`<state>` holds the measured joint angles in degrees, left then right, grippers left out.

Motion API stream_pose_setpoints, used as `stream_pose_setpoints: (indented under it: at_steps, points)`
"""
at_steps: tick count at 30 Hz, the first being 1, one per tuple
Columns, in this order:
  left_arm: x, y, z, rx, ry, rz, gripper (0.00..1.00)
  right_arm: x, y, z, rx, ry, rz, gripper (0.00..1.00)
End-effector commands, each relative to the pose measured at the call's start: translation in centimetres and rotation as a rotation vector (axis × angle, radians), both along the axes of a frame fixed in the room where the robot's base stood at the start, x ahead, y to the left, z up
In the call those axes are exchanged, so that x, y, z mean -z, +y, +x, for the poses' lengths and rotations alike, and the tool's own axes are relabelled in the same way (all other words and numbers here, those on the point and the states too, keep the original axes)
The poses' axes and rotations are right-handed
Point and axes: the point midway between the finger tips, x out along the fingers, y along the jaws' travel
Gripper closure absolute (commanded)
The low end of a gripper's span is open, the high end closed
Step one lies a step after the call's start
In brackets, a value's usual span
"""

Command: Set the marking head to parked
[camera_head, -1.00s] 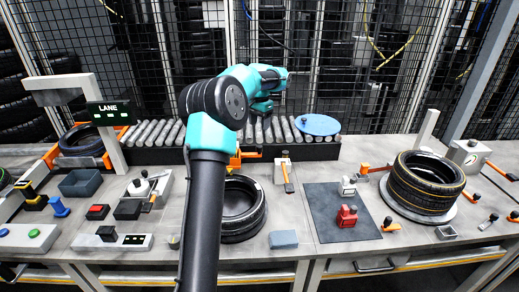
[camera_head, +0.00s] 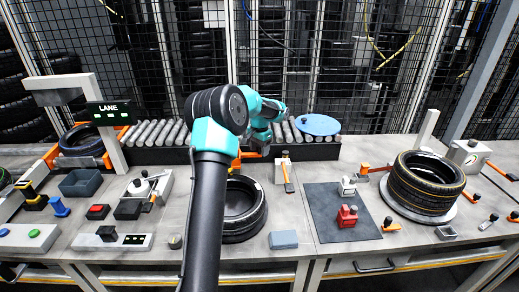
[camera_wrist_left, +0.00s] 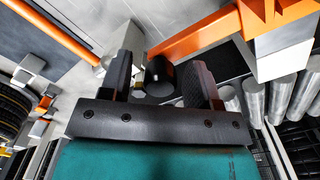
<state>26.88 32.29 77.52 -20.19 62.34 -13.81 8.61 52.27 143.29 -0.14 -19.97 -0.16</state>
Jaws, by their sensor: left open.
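My left gripper (camera_head: 258,143) is above the front edge of the roller conveyor, fingers downward. In the left wrist view its two fingers (camera_wrist_left: 162,80) are apart. A dark round knob (camera_wrist_left: 158,72) shows between them; I cannot tell whether they touch it. An orange arm (camera_wrist_left: 200,30) runs beside the knob to a pale block (camera_wrist_left: 283,50). In the head view this orange piece (camera_head: 239,156) is partly hidden by my arm. I cannot tell for certain which part is the marking head. My right gripper is not in view.
A white box with an orange lever (camera_head: 288,178) stands just right of the gripper. A tyre (camera_head: 243,222) lies in front, partly behind my arm. Rollers (camera_head: 160,134) and a blue disc (camera_head: 318,124) are behind. A second tyre (camera_head: 425,184) sits at the right.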

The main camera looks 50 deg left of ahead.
Motion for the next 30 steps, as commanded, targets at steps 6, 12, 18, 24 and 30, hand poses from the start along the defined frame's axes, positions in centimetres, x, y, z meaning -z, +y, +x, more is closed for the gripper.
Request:
stream_pose_setpoints:
  at_steps: [6,12,18,24,30]
  points:
    - [-0.03,0.0,0.0,0.0,0.0,0.0,0.52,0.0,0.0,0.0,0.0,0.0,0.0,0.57]
    - [-0.05,0.0,0.0,0.0,0.0,0.0,0.71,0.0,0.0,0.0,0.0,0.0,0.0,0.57]
    - [-0.06,0.0,0.0,0.0,0.0,0.0,0.91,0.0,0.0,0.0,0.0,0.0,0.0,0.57]
    - [-0.06,0.0,0.0,0.0,0.0,0.0,1.0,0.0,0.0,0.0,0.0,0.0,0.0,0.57]
    - [-0.04,0.63,-0.3,-0.007,0.0,0.001,1.0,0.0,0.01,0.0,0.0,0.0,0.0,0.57]
